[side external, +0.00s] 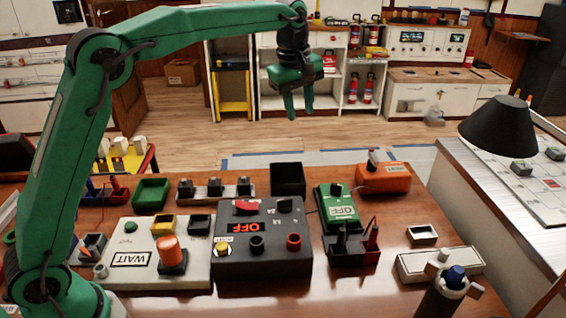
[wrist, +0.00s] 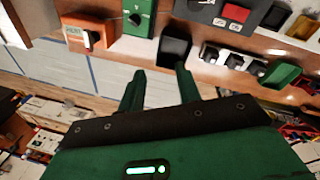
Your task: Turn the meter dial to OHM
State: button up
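The green meter (side external: 341,208) stands on the brown table, right of the black breaker box, with a small dark dial (side external: 336,190) at its top. My gripper (side external: 300,112) hangs in the air above and behind the table, well clear of the meter. In the wrist view my gripper (wrist: 160,70) has its two green fingers apart with nothing between them.
The black box (side external: 262,240) with a red OFF display stands left of the meter. An orange box (side external: 383,179) is behind it to the right, an open black bin (side external: 288,179) behind it to the left. A dark holder with probes (side external: 352,246) stands in front.

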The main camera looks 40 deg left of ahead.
jog(key=w+d+f+n+g, duration=0.1)
jog(key=w+d+f+n, duration=0.25)
jog(key=w+f, duration=0.3)
jog(key=n+g, duration=0.1)
jog(key=n, duration=0.3)
send_over(333, 183)
jog(key=shift+s+d+f, duration=0.1)
jog(key=shift+f, duration=4.4)
jog(key=shift+f, duration=0.2)
jog(key=shift+f, duration=3.7)
jog(key=shift+c, duration=0.4)
grip_shut()
